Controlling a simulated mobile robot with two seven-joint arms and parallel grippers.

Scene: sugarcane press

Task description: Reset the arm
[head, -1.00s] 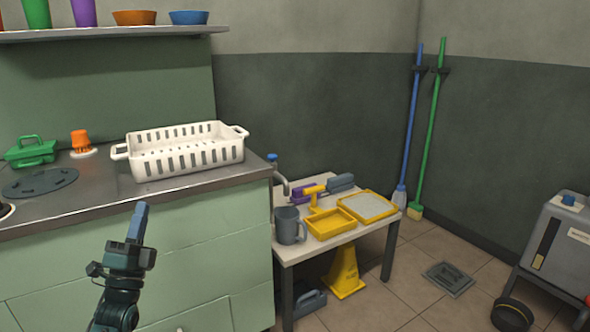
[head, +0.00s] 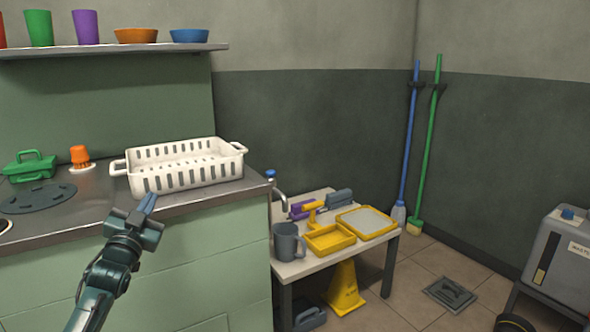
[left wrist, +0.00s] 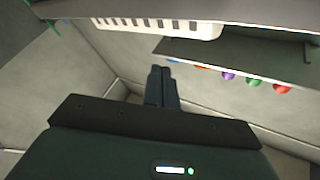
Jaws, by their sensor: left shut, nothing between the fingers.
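My left gripper (head: 148,203) is shut and empty. In the head view it stands in front of the counter's front edge, below the white basket (head: 185,168), and appears apart from it. In the left wrist view the two dark fingers (left wrist: 161,72) are together with nothing between them. My right gripper is in neither view.
The steel counter (head: 85,215) holds the basket, a green caddy (head: 30,166) and an orange brush (head: 80,157). A shelf (head: 110,49) with cups and bowls hangs above. A side table (head: 300,266) carries a grey jug (head: 288,242) and yellow trays. Floor at right is partly clear.

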